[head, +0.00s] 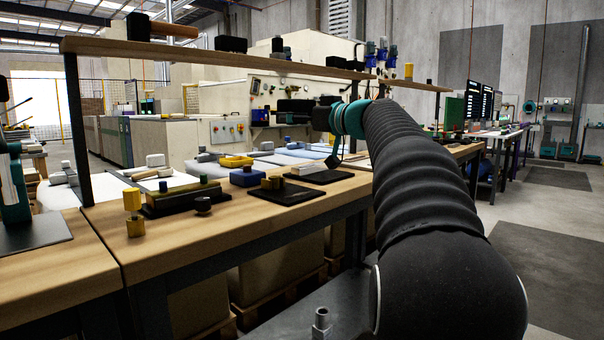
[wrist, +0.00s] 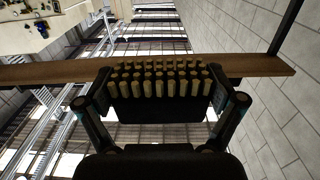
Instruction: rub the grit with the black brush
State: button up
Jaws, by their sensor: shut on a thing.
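My gripper (head: 318,116) is raised above the workbench, near the level of the long shelf, at the end of my arm. It is shut on the black brush (head: 293,105), a dark block in the head view. In the wrist view, my gripper (wrist: 160,88) has one finger on each side of the brush (wrist: 165,107), whose rows of tan bristle tufts show between the fingers. The brush touches nothing on the bench. I cannot make out the grit in either view.
The wooden bench (head: 225,222) carries a black tray (head: 180,205), a dark plate (head: 287,196), a yellow stepped post (head: 133,212) and a blue box (head: 248,177). A wooden shelf (head: 215,58) on black posts runs above it, holding several dark items. Open floor lies right.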

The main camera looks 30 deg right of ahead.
jog(key=b, duration=0.2)
send_over(298, 194)
jog(key=s, duration=0.2)
jog(key=f, duration=0.9)
jog(key=shift+d+f, duration=0.2)
jog(key=shift+f, duration=0.2)
jog(key=shift+f+b, duration=0.1)
jog(key=shift+b, duration=0.5)
jog(key=shift+f+b, duration=0.25)
jog(key=shift+b, duration=0.15)
notch_tip(298, 194, down, 2)
jog(key=shift+f+b, duration=0.15)
jog(key=shift+b, duration=0.8)
notch_tip(298, 194, down, 4)
jog(key=shift+r, duration=0.1)
jog(key=shift+x, duration=1.75)
